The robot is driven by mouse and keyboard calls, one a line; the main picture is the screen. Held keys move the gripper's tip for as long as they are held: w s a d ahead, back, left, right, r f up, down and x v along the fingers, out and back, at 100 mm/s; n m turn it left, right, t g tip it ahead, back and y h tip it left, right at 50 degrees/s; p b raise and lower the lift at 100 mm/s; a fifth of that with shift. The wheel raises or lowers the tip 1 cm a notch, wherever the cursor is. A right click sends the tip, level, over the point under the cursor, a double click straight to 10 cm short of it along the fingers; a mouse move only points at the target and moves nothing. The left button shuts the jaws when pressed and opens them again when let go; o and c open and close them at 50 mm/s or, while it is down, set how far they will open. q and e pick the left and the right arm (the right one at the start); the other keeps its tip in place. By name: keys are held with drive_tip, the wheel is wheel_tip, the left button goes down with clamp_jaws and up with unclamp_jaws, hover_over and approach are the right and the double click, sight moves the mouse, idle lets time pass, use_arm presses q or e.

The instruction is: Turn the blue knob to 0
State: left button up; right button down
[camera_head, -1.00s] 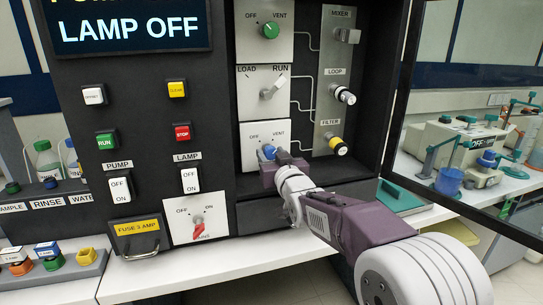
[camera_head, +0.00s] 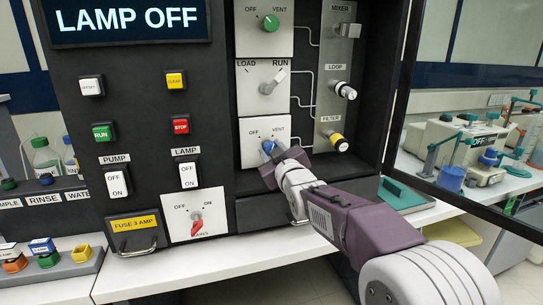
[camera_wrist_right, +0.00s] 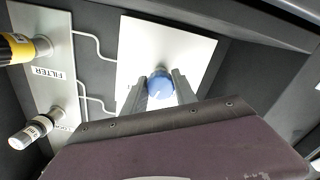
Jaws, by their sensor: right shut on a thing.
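The blue knob (camera_head: 268,146) sits on a white plate marked OFF and VENT, low in the panel's middle column. It also shows in the right wrist view (camera_wrist_right: 160,84), with a pale pointer line on its face. My right gripper (camera_head: 272,150) is shut on the blue knob, one finger on each side of it. Part of the knob is hidden behind the gripper in the head view, so its exact setting is hard to read there. My left gripper is not in view.
A LOAD/RUN switch (camera_head: 272,82) and a green knob (camera_head: 270,23) are above. A red MAINS switch (camera_head: 196,224) is at lower left. A dark-framed door (camera_head: 400,90) stands open at right.

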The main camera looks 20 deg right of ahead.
drive_tip(key=n+b, duration=0.1)
drive_tip(key=n, duration=0.1)
drive_tip(key=n+b, duration=0.1)
drive_tip(key=shift+f+n, duration=0.2)
drive_tip(key=shift+n, duration=0.2)
drive_tip(key=n+b, duration=0.3)
drive_tip(key=n, duration=0.1)
drive_tip(key=shift+n, duration=0.3)
drive_tip(key=shift+r+n+b, duration=0.1)
drive_tip(key=shift+n+b, duration=0.5)
drive_tip(key=shift+n, duration=0.5)
drive_tip(key=shift+r+n+b, duration=0.1)
drive_tip(key=shift+n+b, duration=0.25)
drive_tip(key=shift+n, duration=0.65)
drive_tip(key=c, duration=1)
unclamp_jaws()
drive_tip(key=shift+s+r, duration=0.1)
